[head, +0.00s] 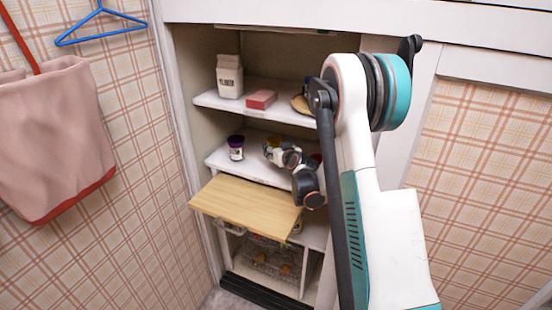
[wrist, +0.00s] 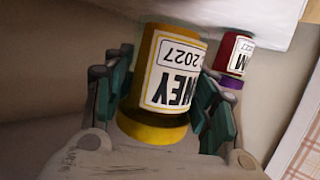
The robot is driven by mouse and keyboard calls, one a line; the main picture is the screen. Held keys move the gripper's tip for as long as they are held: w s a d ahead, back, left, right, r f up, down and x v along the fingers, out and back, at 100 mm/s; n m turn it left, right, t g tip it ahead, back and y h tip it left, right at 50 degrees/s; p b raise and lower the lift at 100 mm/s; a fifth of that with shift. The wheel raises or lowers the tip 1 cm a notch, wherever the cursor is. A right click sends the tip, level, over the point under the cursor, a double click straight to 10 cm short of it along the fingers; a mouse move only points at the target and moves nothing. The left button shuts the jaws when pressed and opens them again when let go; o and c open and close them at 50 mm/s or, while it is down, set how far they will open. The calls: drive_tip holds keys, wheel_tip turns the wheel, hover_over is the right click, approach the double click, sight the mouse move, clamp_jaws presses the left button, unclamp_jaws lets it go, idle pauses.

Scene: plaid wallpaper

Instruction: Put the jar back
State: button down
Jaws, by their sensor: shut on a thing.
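The honey jar (wrist: 173,75), amber with a white label and yellow lid, is between the teal pads of my gripper (wrist: 165,95), which is shut on it. The wrist view shows it upside down, lid toward the palm, its base near the white shelf surface (wrist: 190,15); I cannot tell whether it touches. In the head view my gripper (head: 274,150) is at the middle shelf (head: 222,160) of the cupboard, and hides most of the jar. A red jar with a purple lid (wrist: 234,58) stands beside it; it also shows on that shelf (head: 236,148), to the left.
A wooden board (head: 245,207) juts out below the middle shelf. Something red is partly hidden behind my arm. The cupboard's left side wall is close to the purple-lidded jar.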

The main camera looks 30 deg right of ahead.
drive_tip(key=shift+f+b, duration=0.7)
drive_tip(key=shift+f, duration=1.05)
drive_tip(key=shift+f, duration=0.2)
drive_tip(key=c, duration=0.6)
unclamp_jaws()
drive_tip(key=shift+o, duration=0.2)
drive_tip(key=shift+r, duration=0.1)
drive_tip(key=shift+r, duration=0.2)
drive_tip(key=p+v, duration=0.1)
drive_tip(key=v, duration=0.5)
drive_tip(key=p+v, duration=0.2)
drive_tip(key=v, duration=0.4)
drive_tip(key=shift+s+a+f, duration=0.1)
drive_tip(key=shift+f, duration=0.1)
